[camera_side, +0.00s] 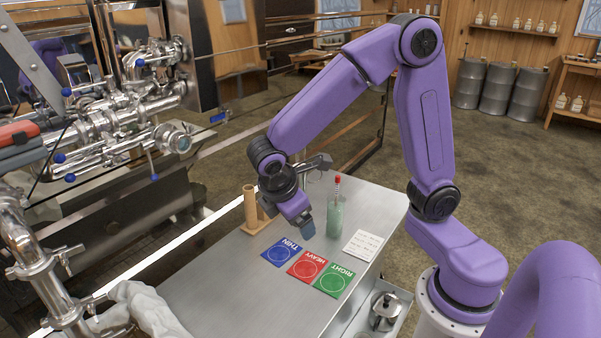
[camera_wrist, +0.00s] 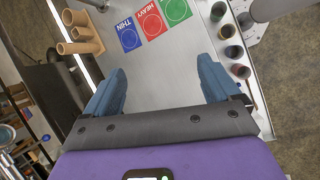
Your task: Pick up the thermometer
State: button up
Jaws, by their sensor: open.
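A thin stick with a red top (camera_side: 337,184) stands upright in a clear greenish cylinder (camera_side: 335,216) on the metal table, just right of my gripper in the side view. I cannot tell for sure that this stick is the thermometer, and I see no other clear candidate. My gripper (camera_side: 307,229) points down above the table, behind the coloured cards and left of the cylinder. In the wrist view my gripper (camera_wrist: 162,85) has its two blue fingers wide apart, with only bare metal table between them.
A wooden tube stand (camera_side: 251,212) is left of my gripper. A white printed sheet (camera_side: 363,244) lies at right. Several small jars (camera_wrist: 234,51) show in the wrist view.

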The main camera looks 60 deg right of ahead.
jog(key=w+d+f+n+h, duration=0.1)
jog(key=w+d+f+h, duration=0.2)
jog(key=w, duration=0.5)
jog(key=w+d+f+n+h, duration=0.1)
jog(key=w+d+f+h, duration=0.25)
jog(key=w, duration=0.55)
jog(key=w+d+f+n+g+h, duration=0.2)
jog(key=w+d+f+h, duration=0.45)
jog(key=d, duration=0.45)
jog(key=shift+s+d+f, duration=0.1)
jog(key=shift+d+f, duration=0.05)
jog(key=shift+d, duration=2.8)
jog(key=shift+s+d+f, duration=0.15)
jog(key=shift+d+f, duration=0.05)
jog(key=shift+d, duration=2.75)
jog(key=shift+s+d+f, duration=0.1)
jog(key=shift+d+f, duration=0.05)
jog(key=shift+d, duration=2.8)
jog(key=c, duration=0.9)
jog(key=shift+r, duration=0.1)
notch_tip(320, 180, up, 19)
jog(key=shift+f, duration=0.15)
